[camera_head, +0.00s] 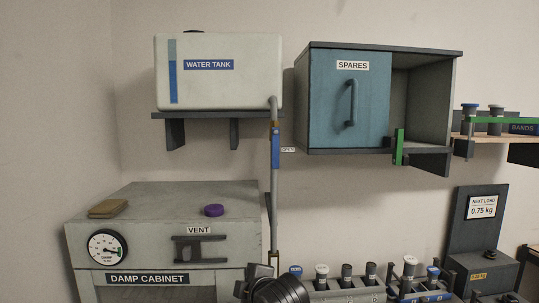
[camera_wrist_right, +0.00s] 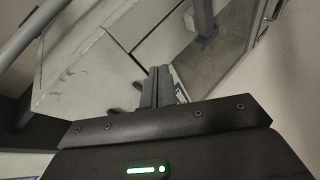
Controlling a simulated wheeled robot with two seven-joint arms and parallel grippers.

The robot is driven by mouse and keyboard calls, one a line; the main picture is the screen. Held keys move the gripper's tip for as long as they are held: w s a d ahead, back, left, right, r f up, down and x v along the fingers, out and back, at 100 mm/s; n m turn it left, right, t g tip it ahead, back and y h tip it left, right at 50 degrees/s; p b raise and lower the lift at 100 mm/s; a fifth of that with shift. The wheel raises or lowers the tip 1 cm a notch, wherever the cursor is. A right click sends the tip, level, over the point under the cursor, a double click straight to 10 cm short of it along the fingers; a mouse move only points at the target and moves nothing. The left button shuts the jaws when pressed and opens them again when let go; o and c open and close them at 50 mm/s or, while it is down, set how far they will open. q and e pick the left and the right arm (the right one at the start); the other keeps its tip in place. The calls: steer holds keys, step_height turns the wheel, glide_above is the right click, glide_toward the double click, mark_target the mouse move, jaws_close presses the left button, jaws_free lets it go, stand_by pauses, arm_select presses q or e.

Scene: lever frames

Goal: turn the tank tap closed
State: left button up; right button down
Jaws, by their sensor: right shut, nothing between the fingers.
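The water tank (camera_head: 220,85) is a white box on a wall shelf at upper left in the head view. A grey pipe (camera_head: 274,185) runs down from its right side. A dark part of my arm shows at the bottom of the head view, well below the tap handle. My left gripper is not in view.
The damp cabinet (camera_head: 165,235) stands below the tank, with a purple knob (camera_head: 214,210) and a sponge-like block (camera_head: 109,208) on top. The blue-doored spares cupboard (camera_head: 345,100) hangs right of the pipe. A rack of several capped items (camera_head: 346,285) lies at bottom right.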

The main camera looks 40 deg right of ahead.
steer(key=d+r, duration=0.1)
steer(key=r, duration=0.3)
steer(key=w+d+r+n+t, duration=0.1)
steer(key=r, duration=0.4)
steer(key=d+r+n+t+h, duration=0.1)
steer(key=r, duration=0.4)
steer(key=shift+w+r, duration=0.15)
steer(key=shift+w, duration=0.25)
steer(key=n+t+h, duration=0.2)
steer(key=t, duration=0.1)
glide_toward(275, 148)
steer(key=w+a+f, duration=0.2)
steer(key=a, duration=0.3)
steer(key=shift+w+f, duration=0.1)
steer(key=shift+w, duration=0.1)
steer(key=shift+w, duration=0.1)
steer(key=p+x, duration=0.5)
steer(key=x, duration=0.5)
steer(key=s+d, duration=0.2)
steer(key=d, duration=0.1)
steer(key=shift+s+p, duration=0.3)
steer(key=shift+p, duration=0.1)
